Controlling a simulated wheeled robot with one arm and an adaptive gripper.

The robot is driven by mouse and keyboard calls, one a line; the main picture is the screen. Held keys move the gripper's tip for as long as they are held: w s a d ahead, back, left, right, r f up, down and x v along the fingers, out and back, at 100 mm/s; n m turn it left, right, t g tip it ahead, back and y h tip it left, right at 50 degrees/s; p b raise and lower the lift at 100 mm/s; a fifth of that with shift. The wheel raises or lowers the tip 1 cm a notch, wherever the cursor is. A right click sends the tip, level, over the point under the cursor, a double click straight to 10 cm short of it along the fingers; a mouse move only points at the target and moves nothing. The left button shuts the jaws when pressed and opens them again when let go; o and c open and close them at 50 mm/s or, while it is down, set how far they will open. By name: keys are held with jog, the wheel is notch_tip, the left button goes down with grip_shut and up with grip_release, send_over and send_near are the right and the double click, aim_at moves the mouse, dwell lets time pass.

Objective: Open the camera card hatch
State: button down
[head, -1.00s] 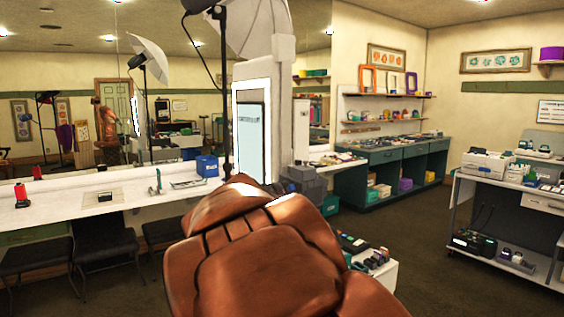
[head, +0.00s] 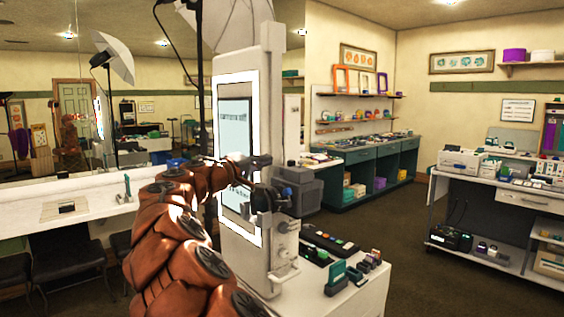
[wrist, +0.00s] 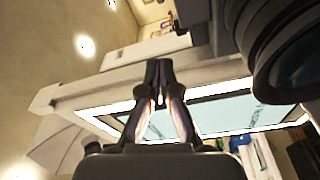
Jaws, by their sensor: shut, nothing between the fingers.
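A tall white booth unit (head: 272,115) with a lit, framed screen (head: 235,125) stands at the centre of the head view. Its screen (wrist: 220,115) also shows in the wrist view. My gripper (head: 268,199) is in front of the unit's right edge, partly overlapping it; whether it touches cannot be told. In the wrist view my gripper (wrist: 159,68) has its fingertips together, with nothing between them. A pale fitting with round knobs (head: 285,240) is on the unit below my gripper. I cannot make out a card hatch. A large dark round part (wrist: 290,50) fills the wrist view's upper right; what it is, I cannot tell.
A dark grey box (head: 299,188) stands behind the unit. A low white table (head: 345,300) with small devices is at its right foot. A white counter (head: 100,208) is at left, a wheeled cart (head: 520,195) at right. Dark floor between is clear.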

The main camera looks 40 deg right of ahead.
aim_at(292, 168)
jog(key=d+p, duration=0.1)
jog(key=d, duration=0.2)
jog(key=w+d, duration=0.1)
jog(key=d, duration=0.2)
jog(key=d+p, duration=0.1)
jog(key=d, duration=0.2)
jog(key=shift+w+d+r+p, duration=0.15)
jog(key=shift+w+r+p, duration=0.15)
jog(key=shift+p, duration=0.05)
jog(key=shift+s+a, duration=0.2)
jog(key=shift+s, duration=0.2)
jog(key=shift+s+a+f, duration=0.15)
jog(key=shift+s+f, duration=0.15)
jog(key=shift+s, duration=0.45)
jog(key=shift+s+a+f, duration=0.1)
jog(key=shift+s+f, duration=0.15)
jog(key=shift+s, duration=0.5)
jog(key=shift+d, duration=0.2)
jog(key=shift+a+f, duration=0.1)
jog(key=shift+a, duration=0.1)
jog(key=shift+s, duration=0.1)
